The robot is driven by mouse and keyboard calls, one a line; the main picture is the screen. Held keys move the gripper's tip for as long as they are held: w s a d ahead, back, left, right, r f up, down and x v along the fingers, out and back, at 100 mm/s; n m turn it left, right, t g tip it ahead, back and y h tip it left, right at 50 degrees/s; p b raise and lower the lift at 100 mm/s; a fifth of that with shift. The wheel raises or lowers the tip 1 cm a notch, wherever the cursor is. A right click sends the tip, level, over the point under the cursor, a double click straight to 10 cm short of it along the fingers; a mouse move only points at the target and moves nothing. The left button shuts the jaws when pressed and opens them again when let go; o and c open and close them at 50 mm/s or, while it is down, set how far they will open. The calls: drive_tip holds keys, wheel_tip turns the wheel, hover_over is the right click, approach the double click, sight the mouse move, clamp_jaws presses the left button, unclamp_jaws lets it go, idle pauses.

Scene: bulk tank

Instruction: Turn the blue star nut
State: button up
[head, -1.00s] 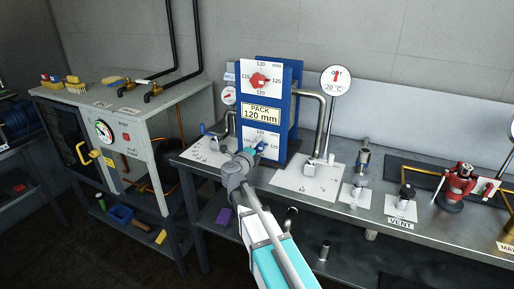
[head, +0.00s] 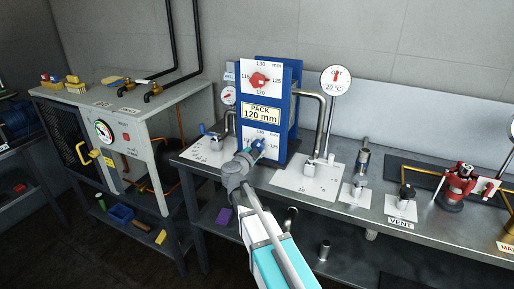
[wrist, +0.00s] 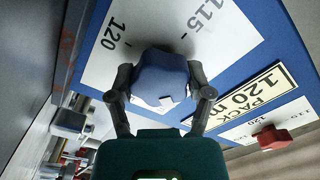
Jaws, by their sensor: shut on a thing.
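The blue star nut (wrist: 160,78) sits on the lower white dial plate of the blue unit. The wrist view shows it large, with the dial marks 120 and 115 beside it. My gripper (wrist: 161,97) is shut on it, one finger on each side. In the head view the nut (head: 258,144) is small and partly hidden by my gripper (head: 252,152). The blue unit (head: 277,128) stands upright on the bench and bears a sign reading PACK 120 mm (head: 261,113).
A red star nut (head: 259,79) sits on the upper dial; it also shows in the wrist view (wrist: 273,137). A small tap (head: 213,137) stands left of the unit, a bent steel pipe (head: 323,120) right. A red device (head: 458,185) stands further right on the bench.

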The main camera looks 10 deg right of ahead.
drive_tip(key=shift+n, duration=0.3)
drive_tip(key=o, duration=1.1)
drive_tip(key=shift+o, duration=0.2)
drive_tip(key=shift+v, duration=6)
